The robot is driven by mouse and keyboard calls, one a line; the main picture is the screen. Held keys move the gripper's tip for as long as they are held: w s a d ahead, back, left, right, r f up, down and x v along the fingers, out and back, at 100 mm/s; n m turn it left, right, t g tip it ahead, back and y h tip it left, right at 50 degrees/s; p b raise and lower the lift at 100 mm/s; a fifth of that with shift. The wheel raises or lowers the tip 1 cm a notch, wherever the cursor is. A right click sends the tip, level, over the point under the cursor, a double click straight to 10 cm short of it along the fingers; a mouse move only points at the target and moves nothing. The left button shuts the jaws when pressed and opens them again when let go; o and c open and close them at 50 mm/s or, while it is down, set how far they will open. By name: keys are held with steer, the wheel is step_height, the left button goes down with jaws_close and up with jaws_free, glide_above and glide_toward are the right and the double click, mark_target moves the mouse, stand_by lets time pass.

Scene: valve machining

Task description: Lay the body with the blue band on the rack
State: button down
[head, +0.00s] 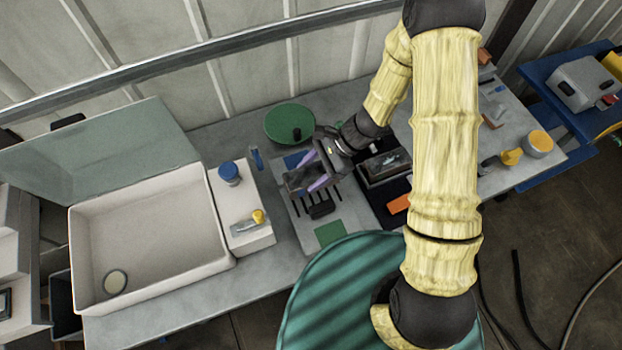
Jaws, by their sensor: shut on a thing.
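My gripper (313,171), with purple fingers, is over the grey board in the middle of the bench. It is shut on a dark grey-brown piece (298,179), which is partly hidden by the fingers. I cannot make out a blue band on this piece. The grey board (306,229) has thin dark slots or bars, a black block (321,208), a blue patch at its back and a green patch (330,233) at its front. I cannot tell for sure whether this board is the rack, or whether the held piece touches it.
Left of the board, a pale block (246,241) carries a blue-topped round thing (229,173) and a grey part with a yellow end (246,224). A large white basin (150,230) is farther left. A green disc (289,124) lies behind; a dark tray (385,168) stands right.

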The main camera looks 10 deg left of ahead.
mark_target(312, 181)
steer(key=shift+f, duration=0.3)
steer(key=shift+f+p, duration=0.5)
steer(key=shift+f, duration=1.6)
steer(key=c, duration=0.5)
jaws_free()
steer(key=b+v, duration=0.3)
steer(key=v, duration=0.9)
